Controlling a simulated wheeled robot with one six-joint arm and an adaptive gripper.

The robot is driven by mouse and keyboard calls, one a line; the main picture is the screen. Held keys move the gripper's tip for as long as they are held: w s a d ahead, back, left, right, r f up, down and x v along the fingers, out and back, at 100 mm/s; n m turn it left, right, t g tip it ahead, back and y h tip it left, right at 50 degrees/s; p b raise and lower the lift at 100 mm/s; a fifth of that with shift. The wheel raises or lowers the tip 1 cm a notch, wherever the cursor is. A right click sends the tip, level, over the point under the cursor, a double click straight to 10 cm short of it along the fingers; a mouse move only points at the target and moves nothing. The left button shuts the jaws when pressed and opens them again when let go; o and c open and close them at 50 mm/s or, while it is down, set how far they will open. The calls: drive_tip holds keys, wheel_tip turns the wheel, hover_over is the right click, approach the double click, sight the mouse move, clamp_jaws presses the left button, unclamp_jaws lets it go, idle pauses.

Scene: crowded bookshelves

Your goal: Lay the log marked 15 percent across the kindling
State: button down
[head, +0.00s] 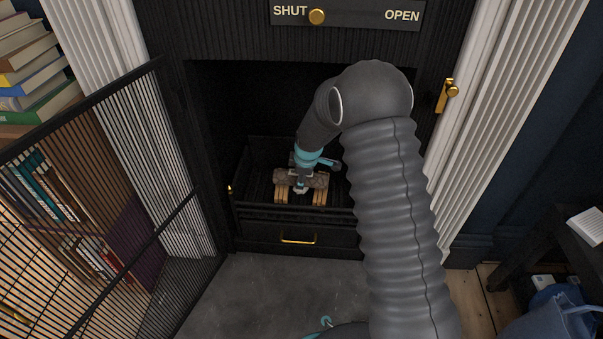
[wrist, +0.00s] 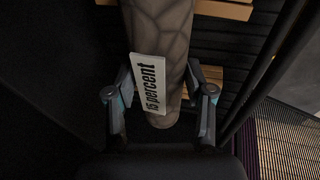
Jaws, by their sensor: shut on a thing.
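The log (wrist: 162,35) is brown with cracked bark and carries a white label reading "15 percent" (wrist: 150,85) in the wrist view. My gripper (wrist: 160,82) is shut on it, with one finger on each side. In the head view the log (head: 315,181) lies crosswise over the pale kindling sticks (head: 281,196) in the grate, and my gripper (head: 301,181) comes down on it from above. The kindling also shows under and beside the log in the wrist view (wrist: 225,9). I cannot tell whether the log touches the sticks.
The black grate (head: 340,212) stands inside the dark fireplace, with a brass-handled drawer (head: 298,238) below. A mesh screen door (head: 100,190) stands open at the left. A brass SHUT/OPEN knob (head: 316,16) is above, near SHUT. Bare hearth (head: 250,290) lies in front.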

drive_tip(key=shift+f, duration=0.1)
drive_tip(key=shift+f, duration=0.15)
drive_tip(key=shift+c, duration=2.1)
unclamp_jaws()
drive_tip(key=shift+r, duration=0.6)
drive_tip(key=p+v, duration=0.1)
drive_tip(key=v, duration=1)
drive_tip(key=shift+s+r, duration=0.15)
drive_tip(key=shift+d, duration=0.1)
